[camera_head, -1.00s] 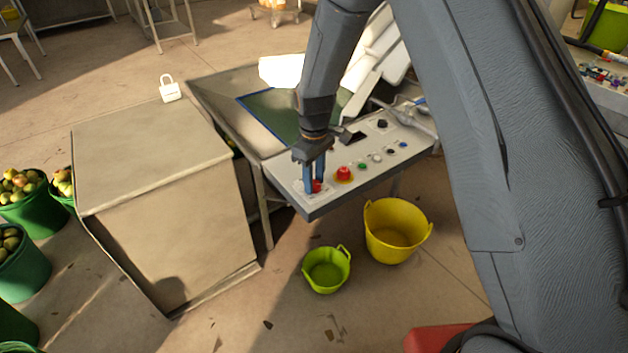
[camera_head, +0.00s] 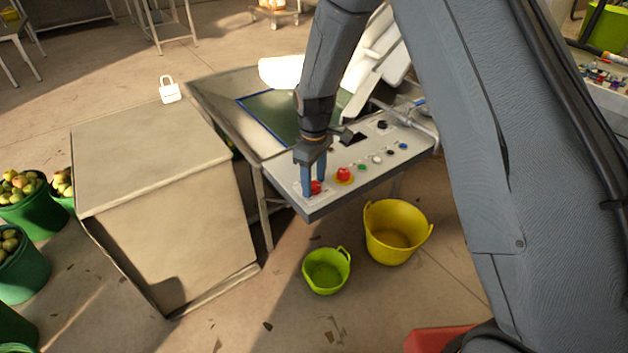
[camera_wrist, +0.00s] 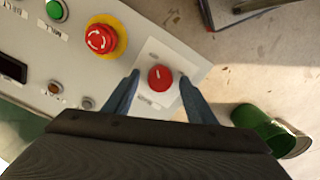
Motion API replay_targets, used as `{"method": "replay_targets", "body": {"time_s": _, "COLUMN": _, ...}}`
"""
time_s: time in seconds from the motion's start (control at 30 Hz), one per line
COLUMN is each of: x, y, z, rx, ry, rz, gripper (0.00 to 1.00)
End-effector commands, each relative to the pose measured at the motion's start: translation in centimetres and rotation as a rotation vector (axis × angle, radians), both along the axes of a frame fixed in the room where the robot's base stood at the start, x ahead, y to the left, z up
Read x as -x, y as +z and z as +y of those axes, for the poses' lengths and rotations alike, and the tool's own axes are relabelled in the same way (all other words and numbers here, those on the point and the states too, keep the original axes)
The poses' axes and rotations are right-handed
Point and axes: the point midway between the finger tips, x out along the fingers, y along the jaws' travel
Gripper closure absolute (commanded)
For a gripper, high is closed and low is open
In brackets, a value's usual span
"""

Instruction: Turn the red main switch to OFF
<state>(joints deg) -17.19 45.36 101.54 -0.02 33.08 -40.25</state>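The red main switch (camera_wrist: 161,78) is a round red knob with a short white mark, on a pale plate at the end of the control panel (camera_head: 330,199). In the head view the switch (camera_head: 316,187) shows partly behind a finger. My gripper (camera_wrist: 157,82) is open, its blue fingers on either side of the knob. In the wrist view a gap shows between each finger and the knob. In the head view my gripper (camera_head: 312,190) points down at the panel's near left corner. Lettering around the switch is too small to read.
A red emergency stop button (camera_wrist: 102,37) on a yellow ring sits beside the switch. A green button (camera_wrist: 57,10) and other small controls lie farther along. A yellow tub (camera_head: 395,240) and a green tub (camera_head: 326,272) stand below. A beige cabinet (camera_head: 160,190) is at left.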

Motion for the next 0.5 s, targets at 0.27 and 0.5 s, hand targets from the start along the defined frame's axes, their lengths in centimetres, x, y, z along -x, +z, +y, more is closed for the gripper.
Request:
{"method": "replay_targets", "body": {"time_s": 0.27, "x": -0.1, "y": 0.5, "z": 0.0, "rx": 0.000, "ry": -0.001, "rz": -0.001, "gripper": 0.49}}
{"method": "replay_targets", "body": {"time_s": 0.5, "x": -0.2, "y": 3.8, "z": 0.0, "rx": -0.001, "ry": 0.000, "rz": -0.003, "gripper": 0.49}}
